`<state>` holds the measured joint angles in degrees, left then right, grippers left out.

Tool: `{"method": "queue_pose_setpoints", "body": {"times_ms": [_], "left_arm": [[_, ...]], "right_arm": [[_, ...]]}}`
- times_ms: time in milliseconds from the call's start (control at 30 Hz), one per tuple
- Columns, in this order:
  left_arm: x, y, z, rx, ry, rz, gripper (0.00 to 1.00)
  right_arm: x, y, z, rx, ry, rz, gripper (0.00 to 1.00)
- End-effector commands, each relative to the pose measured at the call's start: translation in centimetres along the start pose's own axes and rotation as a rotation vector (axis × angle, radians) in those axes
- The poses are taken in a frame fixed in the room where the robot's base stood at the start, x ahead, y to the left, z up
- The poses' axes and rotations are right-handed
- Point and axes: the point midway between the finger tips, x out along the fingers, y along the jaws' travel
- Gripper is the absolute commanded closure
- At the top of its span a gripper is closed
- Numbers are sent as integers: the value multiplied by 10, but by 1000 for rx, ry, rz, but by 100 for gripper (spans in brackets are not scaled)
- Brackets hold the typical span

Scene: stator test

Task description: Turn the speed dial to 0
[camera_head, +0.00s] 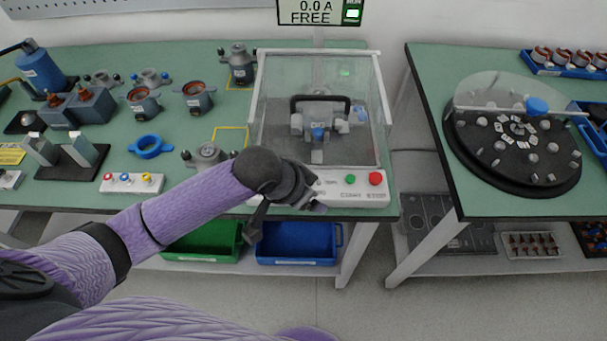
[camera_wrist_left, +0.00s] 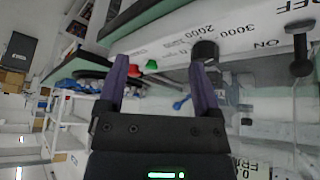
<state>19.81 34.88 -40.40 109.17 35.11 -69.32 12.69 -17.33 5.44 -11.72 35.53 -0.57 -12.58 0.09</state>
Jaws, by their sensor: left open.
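The speed dial (camera_wrist_left: 205,51) is a black knob on the white control panel (camera_wrist_left: 170,45), beside the printed 2000 and 3000, in the left wrist view. In the head view my left gripper hides the dial at the front of the panel (camera_head: 355,199). My left gripper (camera_wrist_left: 158,65) is open, with its two purple fingers apart and nothing between them. One fingertip is close to the dial; I cannot tell if they touch. In the head view the gripper (camera_head: 308,197) is at the panel's left part. My right gripper is not in view.
A green button (camera_head: 350,179) and a red button (camera_head: 375,178) stand right of my gripper. A black switch lever (camera_wrist_left: 301,58) sits by ON and OFF. A clear enclosure (camera_head: 376,100) stands behind the panel. The display (camera_head: 320,12) reads 0.0 A FREE.

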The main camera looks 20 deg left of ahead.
Motion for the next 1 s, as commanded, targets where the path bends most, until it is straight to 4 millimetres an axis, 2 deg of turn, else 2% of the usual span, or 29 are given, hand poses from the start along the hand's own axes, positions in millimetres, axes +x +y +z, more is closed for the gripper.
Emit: {"method": "queue_pose_setpoints", "body": {"times_ms": [133,300,367,467,600,733,833,1000], "left_arm": [[-27,-24,-19,44,-37,-23,17],[-56,-47,-25,33,-96,-51,17],[-56,-50,-24,26,-106,-53,17],[-40,-50,-21,23,-110,-50,17],[-3,-52,-17,22,-110,-50,17],[24,-54,-14,23,-110,-51,17],[36,-54,-13,24,-108,-51,17],[40,-55,-14,25,-106,-52,17]], "right_arm": [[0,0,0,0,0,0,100],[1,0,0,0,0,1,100],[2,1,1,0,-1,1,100],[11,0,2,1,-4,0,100],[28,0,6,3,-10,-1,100],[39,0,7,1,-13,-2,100],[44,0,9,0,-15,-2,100],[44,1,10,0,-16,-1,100]]}}
